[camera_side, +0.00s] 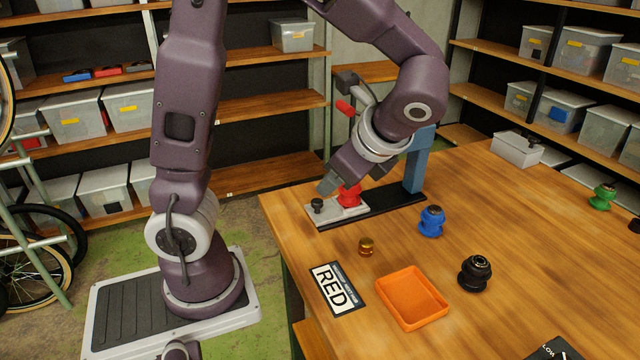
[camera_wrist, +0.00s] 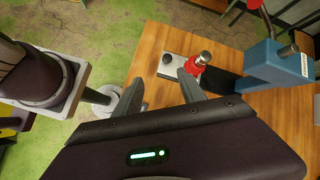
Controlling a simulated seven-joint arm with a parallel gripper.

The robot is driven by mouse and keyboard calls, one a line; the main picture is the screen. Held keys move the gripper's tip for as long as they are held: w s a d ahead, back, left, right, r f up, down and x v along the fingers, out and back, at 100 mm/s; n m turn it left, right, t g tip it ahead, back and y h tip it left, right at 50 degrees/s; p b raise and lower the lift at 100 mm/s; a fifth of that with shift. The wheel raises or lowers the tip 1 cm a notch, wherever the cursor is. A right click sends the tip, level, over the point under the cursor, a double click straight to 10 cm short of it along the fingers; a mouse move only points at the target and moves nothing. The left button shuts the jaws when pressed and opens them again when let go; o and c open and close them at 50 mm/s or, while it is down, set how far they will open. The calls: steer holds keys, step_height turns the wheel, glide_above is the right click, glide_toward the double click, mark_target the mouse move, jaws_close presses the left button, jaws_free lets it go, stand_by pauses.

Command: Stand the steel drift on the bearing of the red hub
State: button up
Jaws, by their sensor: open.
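The red hub (camera_side: 349,195) sits on the light plate at the front of the blue press; it also shows in the wrist view (camera_wrist: 194,72). A short silver cylinder, which looks like the steel drift (camera_wrist: 205,57), stands on top of the red hub in the wrist view. It looks upright, but its exact seat on the bearing is too small to tell. In the side view the drift is hidden by my gripper (camera_side: 330,185). In the wrist view my gripper (camera_wrist: 160,78) is open, with nothing between its fingers; the hub and drift lie just beyond its right finger.
The blue press (camera_side: 417,160) with its red-handled lever rises close behind my gripper. A black knob (camera_side: 317,205) stands on the plate. A blue hub (camera_side: 431,221), a dark hub (camera_side: 475,273), a brass piece (camera_side: 366,246), an orange tray (camera_side: 441,313) and a RED card (camera_side: 338,289) lie nearer.

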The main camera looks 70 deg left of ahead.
steer(key=s+d+r+n+t+h, duration=0.4)
steer(key=s+d+n+t+h, duration=0.2)
steer(key=s+n, duration=0.4)
steer(key=shift+d+r+n+h, duration=0.15)
steer(key=shift+d+n+h, duration=0.65)
steer(key=shift+n+h, duration=0.15)
